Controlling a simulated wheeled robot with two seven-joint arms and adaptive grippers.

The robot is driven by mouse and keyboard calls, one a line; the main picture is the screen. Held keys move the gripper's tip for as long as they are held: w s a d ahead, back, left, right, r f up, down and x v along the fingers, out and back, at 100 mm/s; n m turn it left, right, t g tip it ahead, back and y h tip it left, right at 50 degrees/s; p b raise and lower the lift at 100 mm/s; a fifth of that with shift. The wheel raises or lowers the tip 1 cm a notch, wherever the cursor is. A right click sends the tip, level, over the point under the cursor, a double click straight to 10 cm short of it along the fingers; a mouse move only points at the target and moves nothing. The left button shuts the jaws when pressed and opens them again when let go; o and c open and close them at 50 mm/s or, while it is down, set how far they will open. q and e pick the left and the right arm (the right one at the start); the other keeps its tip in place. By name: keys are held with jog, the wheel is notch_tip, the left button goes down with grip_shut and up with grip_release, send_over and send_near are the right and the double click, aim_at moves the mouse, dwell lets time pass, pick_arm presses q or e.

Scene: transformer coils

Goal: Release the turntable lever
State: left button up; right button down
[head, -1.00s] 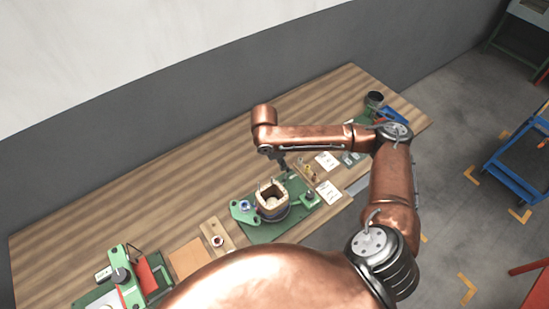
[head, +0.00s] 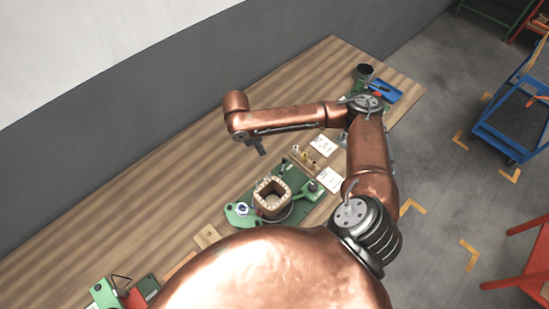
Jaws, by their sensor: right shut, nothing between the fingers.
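The green turntable fixture (head: 236,216) lies on the wooden table and bears a squarish coil (head: 261,205) with an open centre. A small dark lever-like part (head: 312,187) sits on the green plate to the right of the coil; I cannot tell its exact position. My right gripper (head: 262,152) is shut and empty. It hangs above the table, behind the coil in the picture, apart from the coil and the fixture. My left gripper is out of view.
White cards (head: 323,146) and a small stand with pegs (head: 304,158) lie right of the fixture. A dark cup (head: 364,71) and a blue tray (head: 385,92) stand at the far end. A green device (head: 104,294) is at lower left. The table's back left is bare.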

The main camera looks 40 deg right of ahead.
jog(key=shift+s+a+r, duration=0.1)
jog(key=shift+s+r, duration=0.05)
jog(key=x, duration=1)
jog(key=d, duration=0.2)
jog(key=shift+s+d, duration=0.35)
jog(key=shift+s, duration=0.05)
jog(key=shift+s+d, duration=0.2)
jog(key=shift+d, duration=0.4)
jog(key=shift+d, duration=0.1)
